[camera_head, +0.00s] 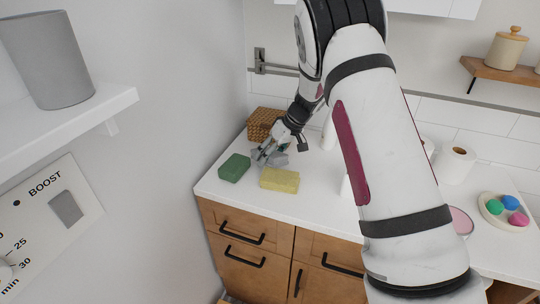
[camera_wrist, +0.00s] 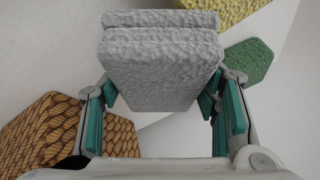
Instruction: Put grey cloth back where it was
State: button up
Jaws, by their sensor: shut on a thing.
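The grey cloth (camera_wrist: 160,62) is a folded, textured block between the two fingers of my gripper (camera_wrist: 163,100) in the wrist view. My gripper is shut on it. In the head view my gripper (camera_head: 268,152) is low over the back left of the white counter (camera_head: 320,175), and the cloth there is small and hard to separate from the fingers. I cannot tell whether the cloth touches the counter.
A green sponge (camera_head: 234,167) and a yellow sponge (camera_head: 280,180) lie in front of my gripper. A woven basket (camera_head: 262,122) stands close behind it. A paper roll (camera_head: 456,165) and a dish of coloured balls (camera_head: 493,207) are at the right. The wall bounds the left.

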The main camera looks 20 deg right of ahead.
jog(key=shift+f, duration=0.2)
jog(key=o, duration=1.1)
jog(key=shift+o, duration=0.7)
